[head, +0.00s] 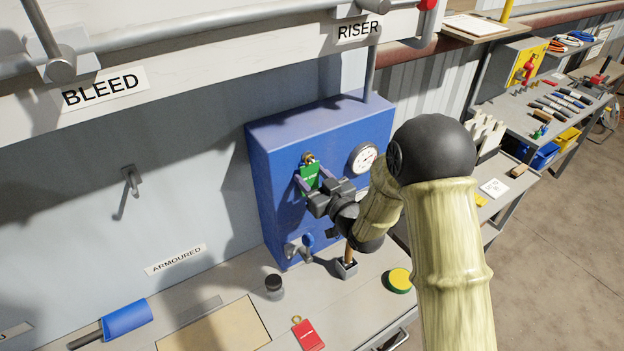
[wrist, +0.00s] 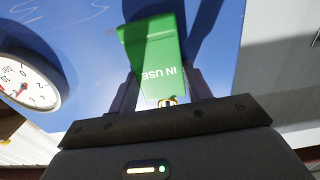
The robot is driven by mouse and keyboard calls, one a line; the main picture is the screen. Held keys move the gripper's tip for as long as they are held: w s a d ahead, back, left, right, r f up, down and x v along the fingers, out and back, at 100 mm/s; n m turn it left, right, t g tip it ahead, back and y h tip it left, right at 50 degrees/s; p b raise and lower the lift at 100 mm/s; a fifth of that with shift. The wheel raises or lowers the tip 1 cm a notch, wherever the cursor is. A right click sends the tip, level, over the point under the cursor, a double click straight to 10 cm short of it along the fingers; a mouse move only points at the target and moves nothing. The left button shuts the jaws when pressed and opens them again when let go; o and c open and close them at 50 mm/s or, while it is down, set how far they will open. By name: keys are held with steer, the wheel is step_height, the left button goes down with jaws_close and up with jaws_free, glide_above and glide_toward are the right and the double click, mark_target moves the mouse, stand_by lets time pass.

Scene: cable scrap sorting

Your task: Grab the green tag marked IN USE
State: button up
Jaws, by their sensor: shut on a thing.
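The green tag marked IN USE (head: 310,173) is at the front of the blue cabinet, just below a brass-coloured fitting (head: 308,157). In the wrist view the tag (wrist: 158,55) fills the space between my fingers, its white lettering upside down. My gripper (head: 313,181) is shut on the tag, with one finger on each side; it also shows in the wrist view (wrist: 161,88). A small brass piece (wrist: 168,101) shows at the tag's end near my palm. I cannot tell whether the tag still touches the fitting.
The blue cabinet (head: 275,215) carries a gauge (head: 364,157) right of the tag and a blue-handled valve (head: 306,241) below. On the bench are a red tag (head: 308,335), a black-capped jar (head: 274,286) and a yellow-green round tin (head: 399,280). A pipe (head: 370,75) rises behind.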

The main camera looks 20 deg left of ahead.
steer(key=shift+b, duration=0.3)
steer(key=b+v, duration=0.7)
steer(key=v, duration=0.5)
steer(key=shift+s+d+b, duration=0.2)
steer(key=shift+d+b, duration=0.05)
steer(key=shift+b, duration=0.1)
steer(key=shift+b, duration=0.55)
steer(key=shift+r+b+v, duration=0.2)
steer(key=shift+b+v, duration=2.5)
steer(key=shift+b, duration=1.25)
